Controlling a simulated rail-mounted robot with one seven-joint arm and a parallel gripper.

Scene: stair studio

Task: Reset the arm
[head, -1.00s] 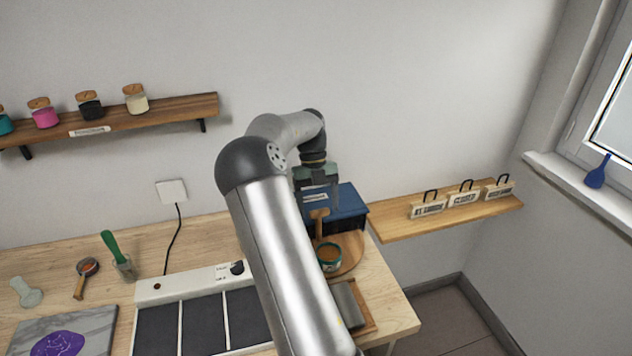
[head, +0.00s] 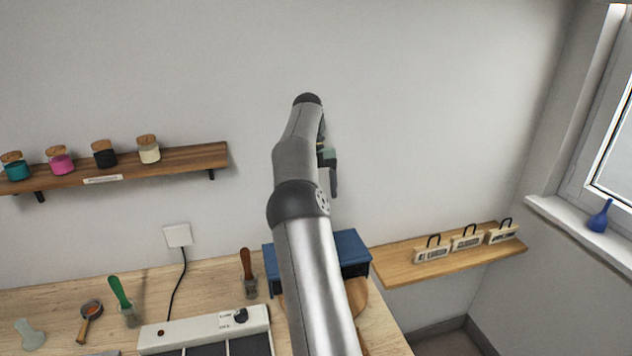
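My gripper (head: 333,185) shows in the head view at the end of my raised arm, to the right of the wrist. It is above the blue box (head: 345,247) and in front of the bare wall, touching nothing that I can see. It is seen side-on and partly hidden by my arm, so the gap between its fingers does not show. Nothing is visible hanging from it.
My arm hides part of the blue box and the round wooden board (head: 357,297). A hot plate (head: 205,330) and brown-handled tool (head: 249,275) are on the table. A jar shelf (head: 190,160) is left; a shelf with tags (head: 400,265) is right.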

